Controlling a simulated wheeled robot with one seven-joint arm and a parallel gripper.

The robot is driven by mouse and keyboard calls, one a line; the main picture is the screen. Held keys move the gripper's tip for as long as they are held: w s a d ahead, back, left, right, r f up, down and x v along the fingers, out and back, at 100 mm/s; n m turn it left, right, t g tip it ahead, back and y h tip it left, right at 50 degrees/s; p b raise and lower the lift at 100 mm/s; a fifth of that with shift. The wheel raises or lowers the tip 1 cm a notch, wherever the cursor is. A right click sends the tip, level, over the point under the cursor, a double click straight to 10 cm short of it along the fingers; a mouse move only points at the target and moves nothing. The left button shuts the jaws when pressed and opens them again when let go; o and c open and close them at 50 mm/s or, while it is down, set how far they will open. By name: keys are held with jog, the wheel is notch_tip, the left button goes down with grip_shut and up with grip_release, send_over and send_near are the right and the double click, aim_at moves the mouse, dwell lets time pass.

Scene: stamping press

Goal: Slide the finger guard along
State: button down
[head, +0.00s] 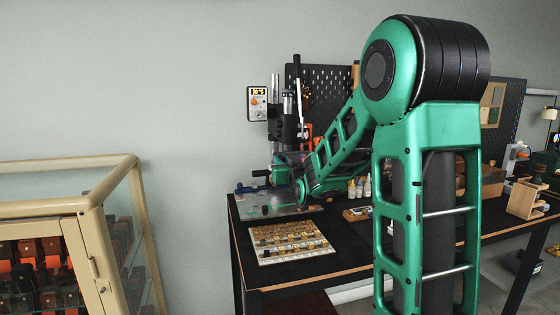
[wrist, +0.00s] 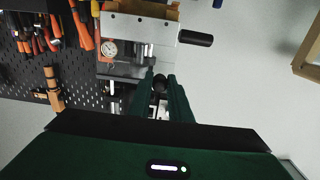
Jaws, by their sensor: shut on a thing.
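The stamping press (head: 288,120) stands at the left end of the black table. A clear panel, seemingly the finger guard (head: 291,157), shows faintly at the front of the press, partly hidden by my arm. In the wrist view, the fingers of my gripper (wrist: 161,82) are closed around a small dark round knob (wrist: 160,88), seemingly the guard's. In the head view my wrist is low in front of the press, and my fingertips are too small to make out. The guard's edges and rail cannot be made out in the wrist view.
A board with rows of stamp pieces (head: 285,252) lies on the table in front of the press. Small bottles (head: 359,188) stand to the right, behind my arm. A pegboard with orange-handled tools (wrist: 85,20) is behind. A glass cabinet (head: 70,225) stands at left.

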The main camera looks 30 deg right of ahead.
jog(key=shift+a+f, duration=0.15)
jog(key=shift+f, duration=2.8)
jog(key=c, duration=1.6)
grip_release()
jog(key=shift+o, duration=0.2)
